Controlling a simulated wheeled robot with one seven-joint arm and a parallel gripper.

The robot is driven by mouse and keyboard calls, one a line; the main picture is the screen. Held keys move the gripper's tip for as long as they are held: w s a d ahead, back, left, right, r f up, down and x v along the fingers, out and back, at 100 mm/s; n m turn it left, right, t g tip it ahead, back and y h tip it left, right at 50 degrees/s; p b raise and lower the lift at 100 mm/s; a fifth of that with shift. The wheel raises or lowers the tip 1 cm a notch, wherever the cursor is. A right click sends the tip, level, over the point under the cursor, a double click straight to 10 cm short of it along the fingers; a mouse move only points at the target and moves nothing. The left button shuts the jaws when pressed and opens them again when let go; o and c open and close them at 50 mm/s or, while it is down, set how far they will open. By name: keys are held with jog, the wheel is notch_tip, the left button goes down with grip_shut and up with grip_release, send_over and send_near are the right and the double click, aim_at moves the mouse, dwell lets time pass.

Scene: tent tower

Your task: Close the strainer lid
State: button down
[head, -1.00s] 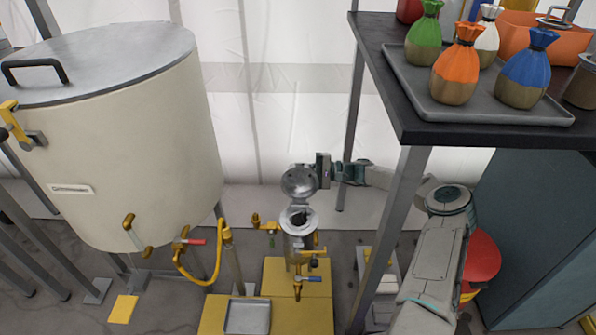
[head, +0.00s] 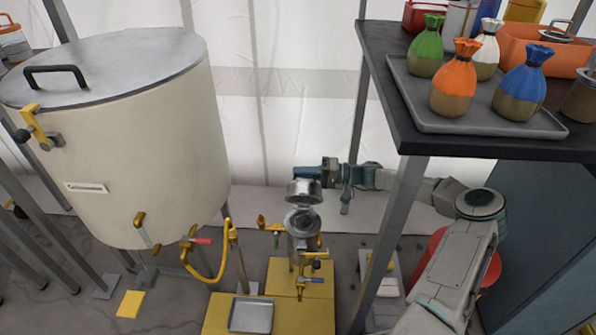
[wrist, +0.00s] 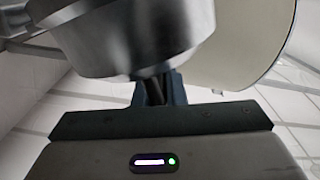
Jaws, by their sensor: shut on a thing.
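The strainer (head: 303,245) is an upright metal cylinder on a yellow stand in the head view, with its top open. Its round metal lid (head: 304,191) is hinged above the opening, tilted and part open. My gripper (head: 308,173) is at the lid's upper back side. In the wrist view the lid (wrist: 140,38) fills the upper middle as a grey metal disc with a thick rim. My gripper (wrist: 155,90) is shut on a dark part just behind the lid, mostly hidden by it.
A large cream tank (head: 135,150) with a yellow hose (head: 206,278) stands at left. A black shelf (head: 430,140) with a tray (head: 480,122) of tied bags overhangs the right side, its leg close to my arm. A small metal tray (head: 250,315) lies on the yellow stand.

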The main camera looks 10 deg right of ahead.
aim_at(295, 193)
jog(key=n, duration=0.1)
jog(key=s+n, duration=0.1)
jog(key=s+r, duration=0.1)
jog(key=shift+s+a+n, duration=0.25)
jog(key=shift+n, duration=0.15)
jog(key=s+n, duration=0.1)
jog(key=s+a+n, duration=0.1)
jog(key=s+n, duration=0.1)
jog(key=shift+n+b, duration=0.3)
jog(key=shift+b, duration=0.1)
jog(key=s+n, duration=0.1)
jog(key=s+n+b, duration=0.1)
jog(key=f+n, duration=0.1)
jog(key=shift+s+a, duration=0.4)
jog(key=shift+s+a+f+n+b, duration=0.15)
jog(key=shift+s+f+n+b, duration=0.3)
jog(key=shift+n, duration=0.35)
jog(key=shift+s+a+f+n+b, duration=0.2)
jog(key=shift+s+n+b, duration=0.35)
jog(key=shift+n, duration=0.25)
jog(key=shift+s+f, duration=0.1)
jog(key=shift+s, duration=0.05)
jog(key=c, duration=1.5)
grip_release()
jog(key=p+v, duration=0.4)
jog(key=v, duration=1)
